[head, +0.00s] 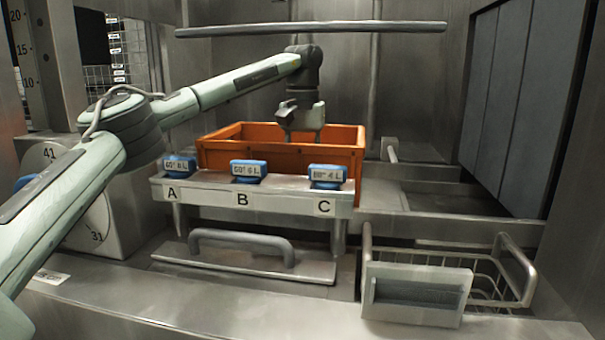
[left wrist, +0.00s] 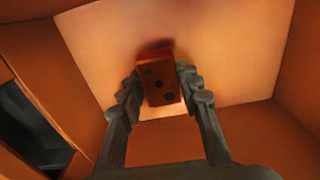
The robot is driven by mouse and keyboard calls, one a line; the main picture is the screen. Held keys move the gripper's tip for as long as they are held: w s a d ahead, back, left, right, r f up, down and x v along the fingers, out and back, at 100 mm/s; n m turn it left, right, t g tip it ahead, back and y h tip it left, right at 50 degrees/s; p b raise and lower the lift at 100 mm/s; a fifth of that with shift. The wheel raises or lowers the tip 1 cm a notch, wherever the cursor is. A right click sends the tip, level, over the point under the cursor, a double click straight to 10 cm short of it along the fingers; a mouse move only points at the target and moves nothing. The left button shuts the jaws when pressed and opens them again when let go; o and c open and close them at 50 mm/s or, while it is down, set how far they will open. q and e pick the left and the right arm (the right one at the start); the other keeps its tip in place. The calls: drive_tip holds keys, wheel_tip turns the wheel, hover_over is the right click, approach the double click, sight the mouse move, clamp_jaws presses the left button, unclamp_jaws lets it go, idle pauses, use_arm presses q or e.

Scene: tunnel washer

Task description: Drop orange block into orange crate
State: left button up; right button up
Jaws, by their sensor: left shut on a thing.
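The orange crate (head: 281,158) stands behind the shelf marked A, B and C in the head view. My left gripper (head: 304,138) reaches down over the crate, with its lower part at the height of the crate's opening. In the left wrist view, the orange block (left wrist: 161,83), with dark round spots on its face, sits between the two fingers of the left gripper (left wrist: 160,88). The fingers are shut on it. The crate's inner walls and floor (left wrist: 215,45) surround it in that view. The block is hidden in the head view. My right gripper is not in view.
Blue labelled blocks (head: 248,171) stand on the lettered shelf (head: 270,195) in front of the crate. A horizontal bar (head: 310,29) runs above my arm. A wire basket (head: 485,270) is at the lower right, and a handled plate (head: 245,258) lies below the shelf.

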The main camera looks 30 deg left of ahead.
use_arm(q)
drive_tip(key=shift+f, duration=0.25)
drive_tip(key=o, duration=1.2)
wheel_tip(320, 180, up, 13)
drive_tip(key=shift+r, duration=0.15)
